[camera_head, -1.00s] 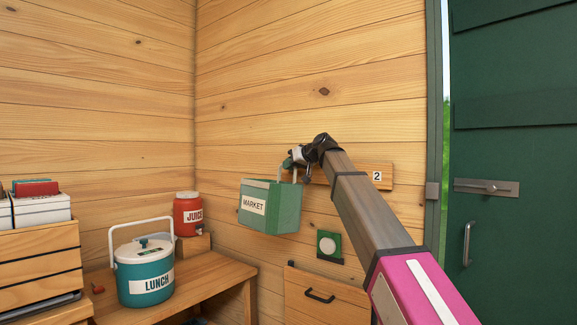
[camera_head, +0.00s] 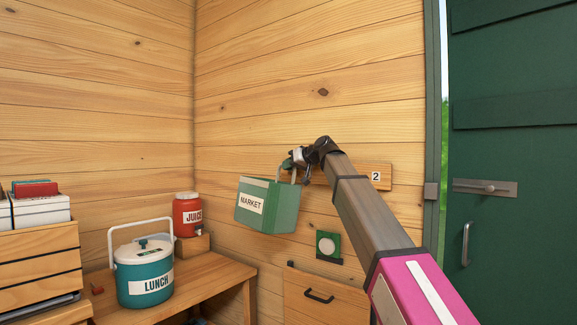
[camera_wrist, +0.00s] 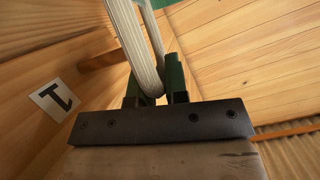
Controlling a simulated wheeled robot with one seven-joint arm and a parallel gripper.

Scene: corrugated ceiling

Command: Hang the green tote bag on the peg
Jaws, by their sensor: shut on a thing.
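The green tote bag (camera_head: 283,211), labelled MARKET, hangs in the air in front of the wall, tilted a little. My gripper (camera_head: 296,158) is above it and shut on its pale strap. In the wrist view the strap (camera_wrist: 138,45) runs between the green fingertips (camera_wrist: 157,88), and a green edge of the bag shows at the top. The wooden peg board (camera_head: 384,168) with a number 2 is behind my gripper and arm. A wooden peg (camera_wrist: 103,56) shows in the wrist view beyond the strap, near a number 1 label (camera_wrist: 52,99). I cannot tell whether strap and peg touch.
A teal LUNCH cooler (camera_head: 133,280) and a red JUICE jug (camera_head: 187,218) stand at the lower left near a wooden bench (camera_head: 205,275). A wooden cabinet (camera_head: 335,300) is below the board. A dark green door (camera_head: 520,200) is at the right.

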